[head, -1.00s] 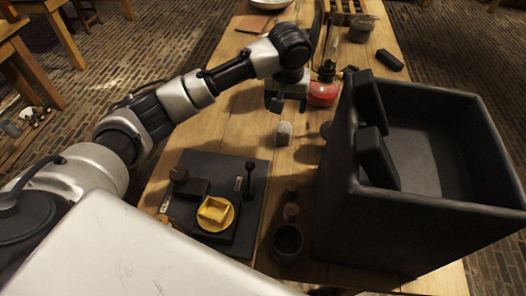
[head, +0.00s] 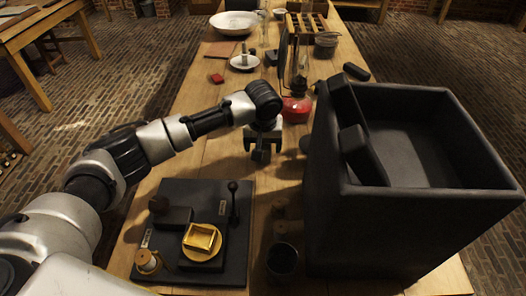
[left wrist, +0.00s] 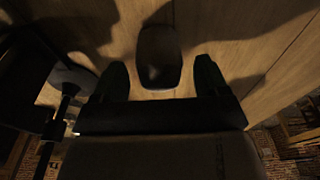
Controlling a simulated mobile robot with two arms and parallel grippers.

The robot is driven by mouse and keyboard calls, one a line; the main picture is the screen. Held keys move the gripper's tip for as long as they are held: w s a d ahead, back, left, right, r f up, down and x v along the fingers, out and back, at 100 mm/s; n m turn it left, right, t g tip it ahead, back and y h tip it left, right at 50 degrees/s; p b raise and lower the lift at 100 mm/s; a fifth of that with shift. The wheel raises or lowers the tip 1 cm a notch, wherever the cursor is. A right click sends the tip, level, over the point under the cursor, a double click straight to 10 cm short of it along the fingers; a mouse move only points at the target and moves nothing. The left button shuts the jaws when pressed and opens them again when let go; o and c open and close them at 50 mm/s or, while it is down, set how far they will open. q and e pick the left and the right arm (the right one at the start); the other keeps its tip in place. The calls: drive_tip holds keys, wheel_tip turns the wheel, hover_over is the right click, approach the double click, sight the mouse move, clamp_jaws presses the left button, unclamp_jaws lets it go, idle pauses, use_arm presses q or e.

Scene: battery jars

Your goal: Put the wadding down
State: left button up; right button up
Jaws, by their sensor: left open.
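My left gripper (head: 262,154) points down over the middle of the table in the head view. In the left wrist view its two fingers (left wrist: 160,80) are spread apart. A small rounded block (left wrist: 159,56), dark in shadow, probably the wadding, shows between and just beyond the fingertips. Gaps show on both sides of it, so neither finger seems to touch it. It appears to be on the wooden table. In the head view I cannot make it out apart from the gripper. My right gripper is not in view.
A large open black box (head: 435,195) fills the right side of the table (head: 222,165). A black board (head: 228,262) with a yellow dish (head: 201,241) is at front left, beside a dark cup (head: 282,258).

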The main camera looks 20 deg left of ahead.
use_arm(q)
drive_tip(key=shift+f, duration=0.45)
drive_tip(key=shift+c, duration=0.3)
drive_tip(key=c, duration=1)
drive_tip(key=shift+r, duration=0.15)
